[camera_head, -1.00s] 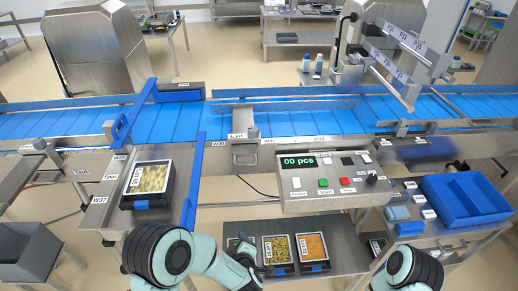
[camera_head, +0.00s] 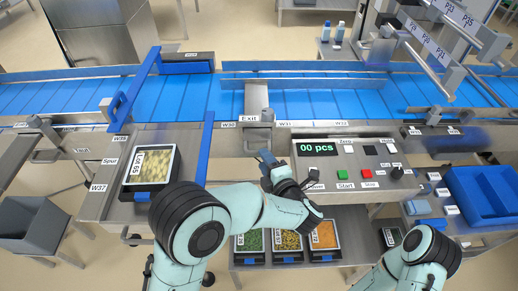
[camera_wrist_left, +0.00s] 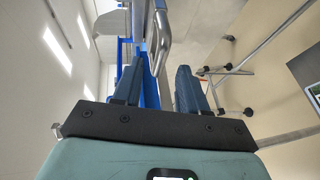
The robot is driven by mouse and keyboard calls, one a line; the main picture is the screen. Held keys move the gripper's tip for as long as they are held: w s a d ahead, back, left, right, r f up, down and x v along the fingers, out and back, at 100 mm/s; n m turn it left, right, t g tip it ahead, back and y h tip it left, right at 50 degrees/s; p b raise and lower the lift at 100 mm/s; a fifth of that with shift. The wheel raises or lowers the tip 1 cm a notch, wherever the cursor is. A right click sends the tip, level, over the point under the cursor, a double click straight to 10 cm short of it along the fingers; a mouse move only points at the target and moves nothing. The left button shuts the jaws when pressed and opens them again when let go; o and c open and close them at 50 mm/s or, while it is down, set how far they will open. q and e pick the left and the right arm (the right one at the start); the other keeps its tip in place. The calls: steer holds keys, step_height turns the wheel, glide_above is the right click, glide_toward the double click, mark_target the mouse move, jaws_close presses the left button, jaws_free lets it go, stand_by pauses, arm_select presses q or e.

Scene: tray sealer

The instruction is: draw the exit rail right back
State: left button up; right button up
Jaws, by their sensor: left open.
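The exit rail (camera_head: 300,83) is a long grey bar lying along the blue belt, with a grey metal plate (camera_head: 258,98) running from it toward the front. The "Exit" label (camera_head: 249,118) is at the belt's front edge. Below it a metal bracket or handle (camera_head: 257,135) sticks out. My left gripper (camera_head: 268,158) is just in front of and below this handle, apparently apart from it. In the left wrist view its two dark blue fingers (camera_wrist_left: 157,88) are open, and a curved metal bar (camera_wrist_left: 163,45) shows beyond the gap. My right gripper is not in view.
The control box (camera_head: 350,165) with a "00 pcs" display stands close right of my left gripper. A blue side rail (camera_head: 205,150) and a filled tray (camera_head: 151,166) are at left. Several filled trays sit on the lower shelf (camera_head: 285,267). A blue bin (camera_head: 485,195) is at right.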

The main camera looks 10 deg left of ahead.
arm_select(q)
steer(key=p+x, duration=0.1)
steer(key=x, duration=0.4)
steer(key=shift+w, duration=0.2)
jaws_close()
